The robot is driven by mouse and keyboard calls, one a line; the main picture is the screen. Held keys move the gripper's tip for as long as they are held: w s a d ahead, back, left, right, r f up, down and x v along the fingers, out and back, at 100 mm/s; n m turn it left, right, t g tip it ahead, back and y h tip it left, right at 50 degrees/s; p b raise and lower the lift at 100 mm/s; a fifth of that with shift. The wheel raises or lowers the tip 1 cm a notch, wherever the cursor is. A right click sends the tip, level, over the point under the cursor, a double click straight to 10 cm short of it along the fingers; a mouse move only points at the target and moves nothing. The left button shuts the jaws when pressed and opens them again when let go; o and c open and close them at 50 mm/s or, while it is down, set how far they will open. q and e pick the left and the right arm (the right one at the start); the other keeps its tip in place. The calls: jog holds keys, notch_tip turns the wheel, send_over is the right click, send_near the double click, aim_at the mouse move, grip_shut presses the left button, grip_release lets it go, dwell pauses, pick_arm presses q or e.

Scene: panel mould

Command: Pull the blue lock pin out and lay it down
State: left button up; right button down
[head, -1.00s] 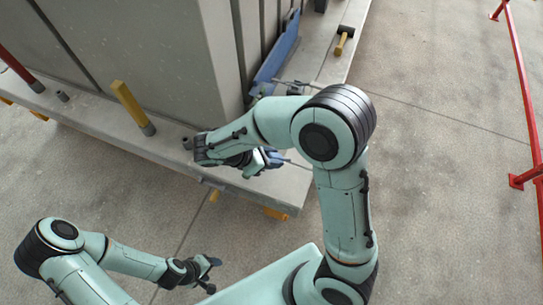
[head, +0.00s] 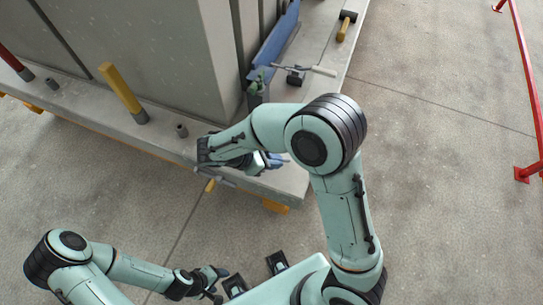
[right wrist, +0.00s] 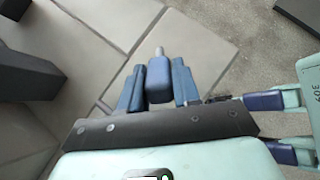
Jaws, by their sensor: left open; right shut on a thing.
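The blue lock pin (right wrist: 158,82) has a blocky blue head and a short grey shaft, which shows clear of any hole in the right wrist view. My right gripper (right wrist: 157,85) is shut on its head, with a blue finger on each side. In the head view my right gripper (head: 268,160) is over the near right corner of the concrete base (head: 285,182), partly covered by my own arm; the pin is hard to make out there. My left gripper (head: 214,280) is open and empty, low over the floor at the bottom.
The tall grey panel mould (head: 165,50) stands on the base. A yellow post (head: 122,92), a short grey stub (head: 182,130), a blue bracket (head: 275,45), a silver-handled lever (head: 310,70) and a hammer (head: 346,25) are on it. A red rail (head: 525,90) stands at right; the floor between is clear.

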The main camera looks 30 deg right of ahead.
dwell(0.3)
jog(key=c, duration=0.7)
grip_release()
jog(key=shift+c, duration=0.2)
jog(key=shift+r, duration=0.1)
pick_arm(q)
jog(key=shift+w+r+p, duration=0.55)
jog(key=shift+r+p, duration=0.2)
jog(key=shift+r, duration=0.15)
pick_arm(e)
jog(key=v, duration=1.3)
pick_arm(q)
jog(key=shift+a, duration=0.1)
pick_arm(e)
jog(key=shift+w+a+r, duration=0.1)
jog(key=shift+a, duration=0.1)
